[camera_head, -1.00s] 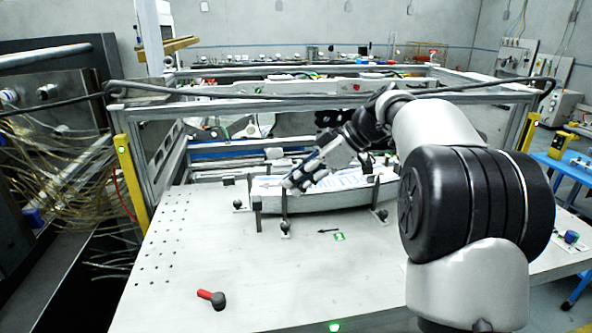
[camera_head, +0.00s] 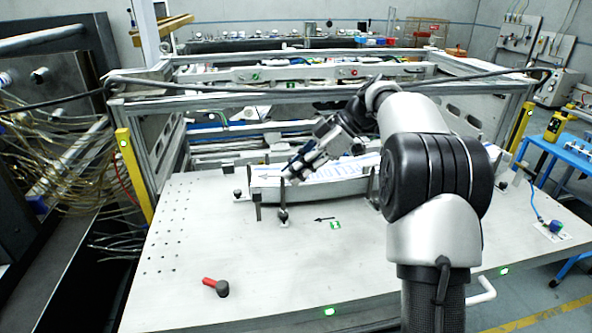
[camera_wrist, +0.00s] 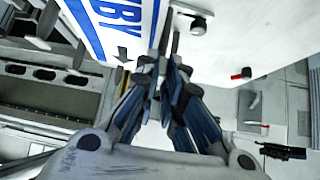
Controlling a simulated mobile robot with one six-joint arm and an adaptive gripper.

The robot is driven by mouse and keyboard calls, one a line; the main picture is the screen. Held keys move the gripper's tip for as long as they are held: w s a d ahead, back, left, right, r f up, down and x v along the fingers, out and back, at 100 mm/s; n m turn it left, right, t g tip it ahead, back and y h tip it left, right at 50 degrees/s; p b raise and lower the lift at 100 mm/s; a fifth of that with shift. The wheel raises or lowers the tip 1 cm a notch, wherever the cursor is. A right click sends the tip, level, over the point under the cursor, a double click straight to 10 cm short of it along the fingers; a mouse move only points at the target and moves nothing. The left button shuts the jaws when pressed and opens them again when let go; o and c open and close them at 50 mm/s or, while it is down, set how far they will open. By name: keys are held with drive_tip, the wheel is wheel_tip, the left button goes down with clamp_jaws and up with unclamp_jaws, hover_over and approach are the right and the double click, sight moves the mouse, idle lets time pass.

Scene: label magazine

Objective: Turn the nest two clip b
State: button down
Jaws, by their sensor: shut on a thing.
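The nest (camera_head: 320,189) is a long, low, curved holder on the pale table, filled with a stack of white labels (camera_head: 335,172) with blue print. Dark upright clips stand along its front, one at the left (camera_head: 257,206) and one under my gripper (camera_head: 283,200). My gripper (camera_head: 289,176) reaches down from the upper right to the top of that second clip. In the wrist view its fingers (camera_wrist: 166,62) are closed on a thin dark part beside the label stack (camera_wrist: 118,22). The fingers hide much of it. I cannot read which clip is b.
A red-handled tool with a dark head (camera_head: 216,287) lies at the front left of the table. A black arrow and green marker (camera_head: 335,225) are in front of the nest. A metal frame with a cable (camera_head: 330,92) stands behind. The front middle is clear.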

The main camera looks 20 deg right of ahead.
drive_tip(key=c, duration=1.7)
unclamp_jaws()
drive_tip(key=shift+d, duration=0.1)
drive_tip(key=shift+v, duration=5.9)
